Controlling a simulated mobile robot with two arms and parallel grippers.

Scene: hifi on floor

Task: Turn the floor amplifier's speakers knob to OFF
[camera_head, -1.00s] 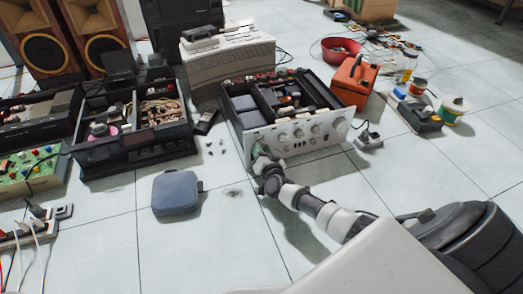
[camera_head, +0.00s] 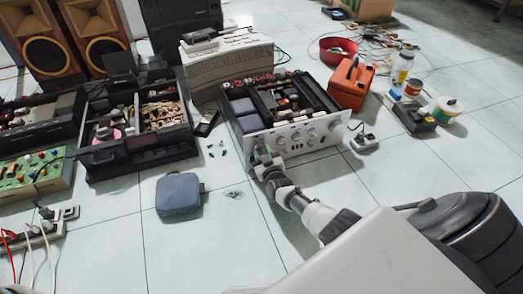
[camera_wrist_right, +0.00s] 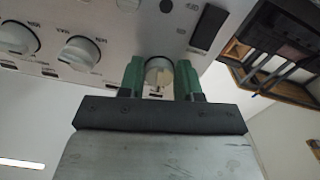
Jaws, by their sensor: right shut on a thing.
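The floor amplifier (camera_head: 318,137) is open-topped with a silver front panel and stands on the tiled floor in the middle of the head view. Its panel also fills the upper part of the right wrist view (camera_wrist_right: 110,35). My right gripper (camera_head: 262,157) is at the panel's left end. In the right wrist view its green fingertips (camera_wrist_right: 160,80) are on both sides of a small round silver knob (camera_wrist_right: 158,74) and shut on it. The knob's label cannot be read. My left gripper is not in view.
Two larger knobs (camera_wrist_right: 80,52) sit beside the held one in the wrist view. A blue-grey case (camera_head: 179,194) lies on the floor to the left. An orange toolbox (camera_head: 351,83) stands right of the amplifier. Open floor lies in front.

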